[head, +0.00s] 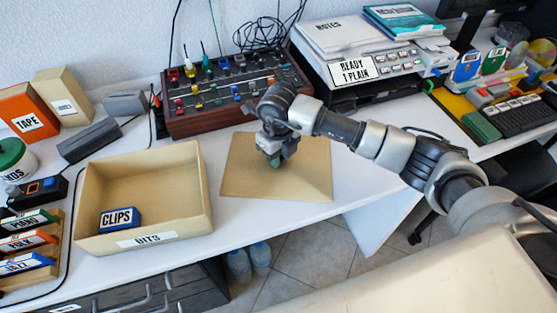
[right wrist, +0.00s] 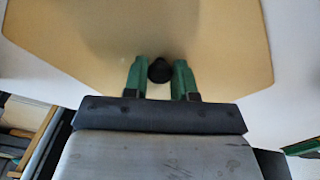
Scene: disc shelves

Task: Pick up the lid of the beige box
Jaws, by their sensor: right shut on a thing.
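The beige box (head: 186,190), labelled BITS, stands open on the white desk with a small blue CLIPS box (head: 119,219) inside. Its flat beige lid (head: 303,178) is to the right of the box, at or just above the desk; I cannot tell if it touches. The lid also fills much of the right wrist view (right wrist: 90,45). My right gripper (head: 277,160) is over the lid's middle, its green fingers shut on the dark round knob (right wrist: 160,70). In the head view the gripper hides the knob. My left gripper is not in view.
Behind the lid are a mixer panel (head: 215,122) with coloured knobs and a grey printer (head: 370,65). A TAPE box (head: 30,120) and labelled cases (head: 30,240) are at the left. The desk's front edge runs close below the lid.

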